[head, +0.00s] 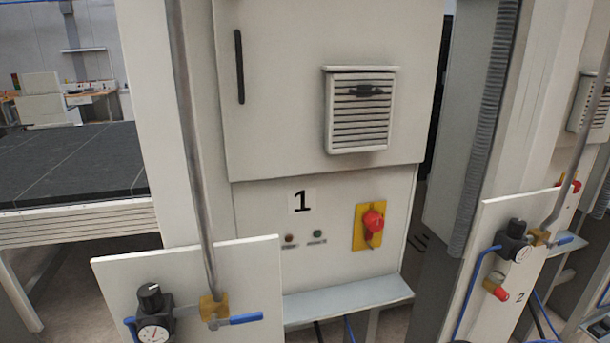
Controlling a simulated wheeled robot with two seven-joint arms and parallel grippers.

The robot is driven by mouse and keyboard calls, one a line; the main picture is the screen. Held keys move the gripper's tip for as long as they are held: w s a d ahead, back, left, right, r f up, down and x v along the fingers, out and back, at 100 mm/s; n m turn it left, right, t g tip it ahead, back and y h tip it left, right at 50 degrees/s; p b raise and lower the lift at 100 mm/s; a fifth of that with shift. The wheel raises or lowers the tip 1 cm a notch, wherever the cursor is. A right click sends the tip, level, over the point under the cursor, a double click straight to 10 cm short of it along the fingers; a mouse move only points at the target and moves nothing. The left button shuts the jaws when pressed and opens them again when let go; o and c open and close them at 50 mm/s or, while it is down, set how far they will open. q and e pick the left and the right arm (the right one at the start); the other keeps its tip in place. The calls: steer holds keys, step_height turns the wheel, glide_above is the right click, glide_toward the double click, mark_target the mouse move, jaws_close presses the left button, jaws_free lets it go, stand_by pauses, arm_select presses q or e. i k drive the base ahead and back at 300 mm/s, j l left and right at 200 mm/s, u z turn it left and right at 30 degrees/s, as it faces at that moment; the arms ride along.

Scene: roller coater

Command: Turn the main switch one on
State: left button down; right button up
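The main switch one (373,222) is a red rotary knob on a yellow plate (359,239). It sits on the lower right of the pale cabinet panel, to the right of the label "1" (302,201). The exact angle of the knob is hard to read. Two small indicators, one brownish (290,239) and one green (317,236), sit left of the switch. Neither of my grippers shows in the head view.
A cabinet door with a black handle (239,67) and a vent (360,110) is above the switch. A grey ledge (348,299) juts out below. Front panels with a gauge (154,333) and blue valve handle (246,319), and panel 2 (480,262), flank the access.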

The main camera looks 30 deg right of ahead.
mark_target(374, 222)
steer(key=z, duration=1.45)
steer(key=i+l+u, duration=0.2)
steer(key=l+u, duration=0.25)
steer(key=i+l+u, duration=0.15)
steer(key=l+u, duration=0.15)
steer(key=u, duration=0.2)
